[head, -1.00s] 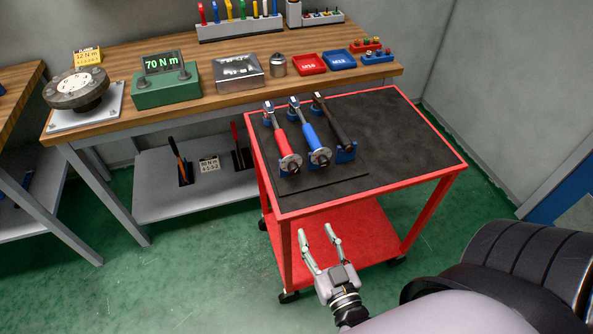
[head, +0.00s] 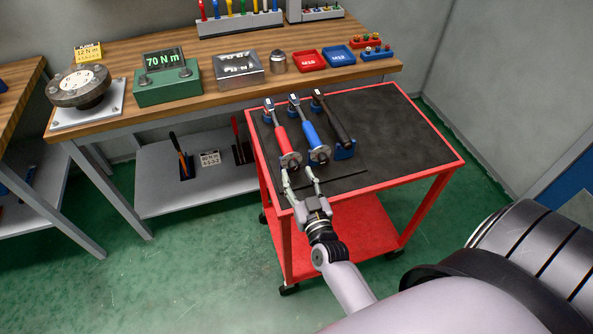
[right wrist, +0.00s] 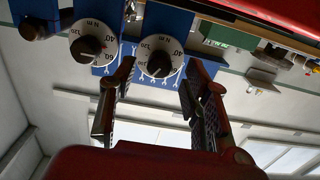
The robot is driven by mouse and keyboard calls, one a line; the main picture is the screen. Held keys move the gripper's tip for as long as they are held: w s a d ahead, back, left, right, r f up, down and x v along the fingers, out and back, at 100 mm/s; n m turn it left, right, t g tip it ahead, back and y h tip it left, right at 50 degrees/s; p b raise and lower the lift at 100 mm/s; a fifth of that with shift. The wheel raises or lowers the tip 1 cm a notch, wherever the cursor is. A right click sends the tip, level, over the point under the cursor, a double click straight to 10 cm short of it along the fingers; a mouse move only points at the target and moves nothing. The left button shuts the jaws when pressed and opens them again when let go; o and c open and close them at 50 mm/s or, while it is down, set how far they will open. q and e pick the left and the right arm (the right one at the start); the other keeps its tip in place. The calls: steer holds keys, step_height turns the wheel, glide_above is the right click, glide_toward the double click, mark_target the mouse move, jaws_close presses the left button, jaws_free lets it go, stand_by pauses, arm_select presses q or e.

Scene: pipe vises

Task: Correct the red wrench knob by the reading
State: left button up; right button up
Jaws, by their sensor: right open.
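The red wrench (head: 280,132) lies leftmost in blue holders on the cart, its knob end toward the front. The knob of the red wrench (right wrist: 159,63) shows in the right wrist view as a dark knob on a white dial marked 40, 80 and 120. My right gripper (head: 300,169) is open just in front of this knob, with the dial framed between the fingers (right wrist: 158,78); I see no grip on it. The green tester (head: 166,86) has a display (head: 163,61) reading 70 N m. My left gripper is out of view.
The blue wrench (head: 309,128) lies close to the right of the red one, and the black wrench (head: 333,120) beyond it. The black cart top (head: 400,130) is bare on the right. The wooden bench (head: 217,98) stands behind, with a yellow 12 N m card (head: 88,51).

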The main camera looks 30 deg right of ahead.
steer(key=shift+x, duration=0.95)
jaws_close()
